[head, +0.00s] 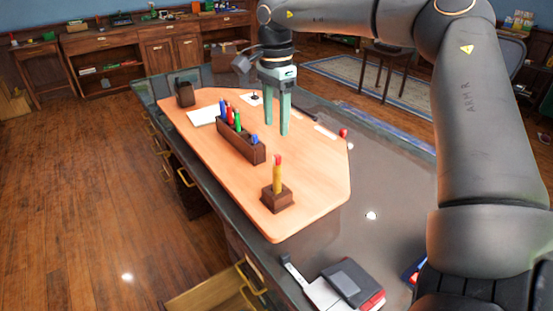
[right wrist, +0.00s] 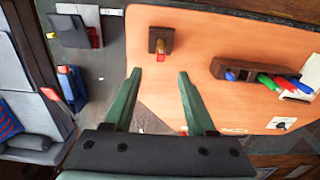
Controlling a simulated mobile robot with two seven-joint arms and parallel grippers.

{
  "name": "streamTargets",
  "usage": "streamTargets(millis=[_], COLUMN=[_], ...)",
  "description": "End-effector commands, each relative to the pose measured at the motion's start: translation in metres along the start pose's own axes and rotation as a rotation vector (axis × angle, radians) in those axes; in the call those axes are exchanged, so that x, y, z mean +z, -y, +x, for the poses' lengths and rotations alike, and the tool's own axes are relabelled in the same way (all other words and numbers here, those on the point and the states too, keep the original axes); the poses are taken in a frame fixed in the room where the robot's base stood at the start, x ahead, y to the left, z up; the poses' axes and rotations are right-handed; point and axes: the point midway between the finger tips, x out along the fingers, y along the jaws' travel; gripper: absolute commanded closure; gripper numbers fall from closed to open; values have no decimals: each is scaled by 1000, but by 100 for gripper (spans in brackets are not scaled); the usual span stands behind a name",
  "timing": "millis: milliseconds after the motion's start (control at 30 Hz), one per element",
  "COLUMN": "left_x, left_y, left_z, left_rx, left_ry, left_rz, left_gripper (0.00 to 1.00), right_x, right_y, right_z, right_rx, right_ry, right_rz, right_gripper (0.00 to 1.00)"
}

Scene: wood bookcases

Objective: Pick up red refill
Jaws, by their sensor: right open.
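Several red things show, and I cannot tell for sure which is the red refill. A red pen-like piece (head: 229,113) stands in a dark wooden holder (head: 254,153) with blue and green ones. It also shows in the right wrist view (right wrist: 293,85). A yellow stick with a red top (head: 278,172) stands upright in a small wooden block (head: 277,202). A small red piece (head: 343,132) lies near the board's far right edge. My right gripper (head: 275,133) is open and empty above the board, its green fingers pointing down. My left gripper is out of view.
The pale wooden board (head: 310,195) lies on a dark glossy desk (head: 395,190). Books (head: 352,284) lie at the front.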

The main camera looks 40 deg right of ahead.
Motion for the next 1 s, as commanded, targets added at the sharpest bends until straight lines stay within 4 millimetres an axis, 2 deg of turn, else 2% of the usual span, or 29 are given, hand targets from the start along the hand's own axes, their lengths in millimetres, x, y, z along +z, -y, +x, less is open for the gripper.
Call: streamTargets(millis=[100,367,633,767,967,1000], left_x=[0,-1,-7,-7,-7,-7], left_y=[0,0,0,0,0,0], left_z=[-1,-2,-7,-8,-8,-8], left_rx=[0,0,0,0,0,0], left_ry=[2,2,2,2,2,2], left_rz=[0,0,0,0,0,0], left_gripper=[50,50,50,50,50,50], right_x=[0,0,-2,-2,-2,-2], right_y=[0,0,1,2,2,2], right_z=[22,44,83,91,92,92], right_rx=[2,0,2,-1,-2,-2], right_ry=[2,2,2,3,3,3], right_rz=[1,2,2,4,4,3], right_gripper=[44,44,44,44,44,47])
